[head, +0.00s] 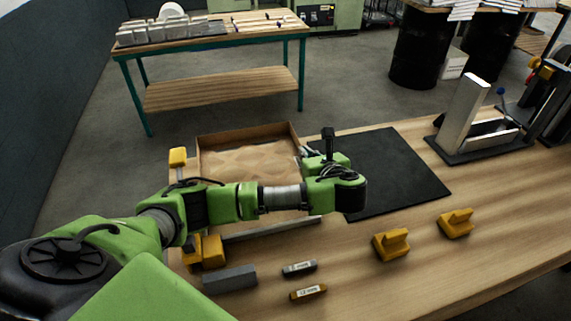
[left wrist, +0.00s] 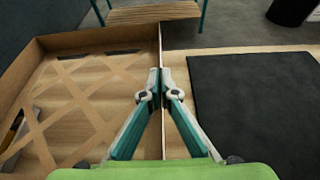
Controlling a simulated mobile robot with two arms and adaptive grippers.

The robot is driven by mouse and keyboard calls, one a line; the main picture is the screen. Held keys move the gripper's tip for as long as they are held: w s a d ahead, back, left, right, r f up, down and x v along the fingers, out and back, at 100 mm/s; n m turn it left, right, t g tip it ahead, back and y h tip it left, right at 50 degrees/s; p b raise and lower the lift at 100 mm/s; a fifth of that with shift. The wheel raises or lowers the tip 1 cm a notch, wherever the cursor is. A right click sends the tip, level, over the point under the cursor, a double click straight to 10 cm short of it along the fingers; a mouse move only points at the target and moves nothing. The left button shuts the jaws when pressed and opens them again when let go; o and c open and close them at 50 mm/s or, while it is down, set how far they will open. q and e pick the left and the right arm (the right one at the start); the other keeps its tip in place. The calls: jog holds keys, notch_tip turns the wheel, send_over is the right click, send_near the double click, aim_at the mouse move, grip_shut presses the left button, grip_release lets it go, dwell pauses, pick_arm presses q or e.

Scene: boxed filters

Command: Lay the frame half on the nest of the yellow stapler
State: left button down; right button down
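The frame half (head: 249,132) looks like a shallow brown cardboard tray with a lattice floor, at the left end of the table. In the left wrist view its thin wall (left wrist: 95,38) and crossed strips show closely. My left gripper (head: 309,151) is at its right wall. In the left wrist view the fingertips (left wrist: 160,85) are close together on either side of that wall and appear shut on it. A black machine with a yellow part (head: 547,69) stands at the far right; it may be the yellow stapler. My arm hides part of the tray. My right gripper is not in view.
A black mat (head: 392,172) lies right of the tray. A black base carries an upright grey plate (head: 464,112). Yellow blocks (head: 390,245) (head: 456,223) (head: 211,251), a grey bar (head: 230,279) and two small labelled pieces (head: 300,268) (head: 308,292) lie nearer.

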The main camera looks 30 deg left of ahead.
pick_arm(q)
notch_tip(320, 180, down, 2)
jog(key=shift+s+d, duration=0.15)
jog(key=shift+f, duration=2.1)
jog(key=c, duration=2.3)
grip_release()
jog(key=shift+f, duration=0.1)
jog(key=shift+s+d+r, duration=0.2)
jog(key=shift+d, duration=0.1)
jog(key=v, duration=1.1)
jog(key=shift+s+r+p, duration=0.1)
jog(key=shift+r+p, duration=0.05)
jog(key=shift+p, duration=0.2)
